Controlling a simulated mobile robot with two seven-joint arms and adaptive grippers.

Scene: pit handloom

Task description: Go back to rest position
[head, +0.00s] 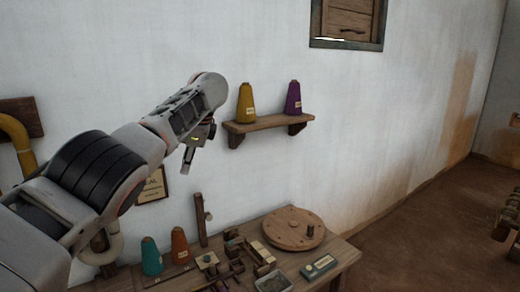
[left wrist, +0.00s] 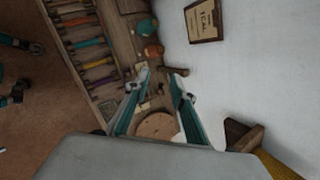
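My left arm comes in from the left in the head view and reaches up toward the wall. Its gripper (head: 188,158) points down, in front of the wall and left of the shelf. Only a small part of it shows there, behind the wrist. In the left wrist view the two teal fingers of the left gripper (left wrist: 162,78) stand apart with nothing between them. The gripper is open and empty, above the workbench (head: 345,256). I cannot make out my right gripper in either view.
A wooden shelf (head: 270,123) holds a yellow cone (head: 246,104) and a purple cone (head: 293,99). The bench carries a teal cone (head: 151,257), an orange cone (head: 180,246), a round wooden disc (head: 291,229), a small box (head: 319,266) and wooden parts. Open floor (head: 415,215) lies at right.

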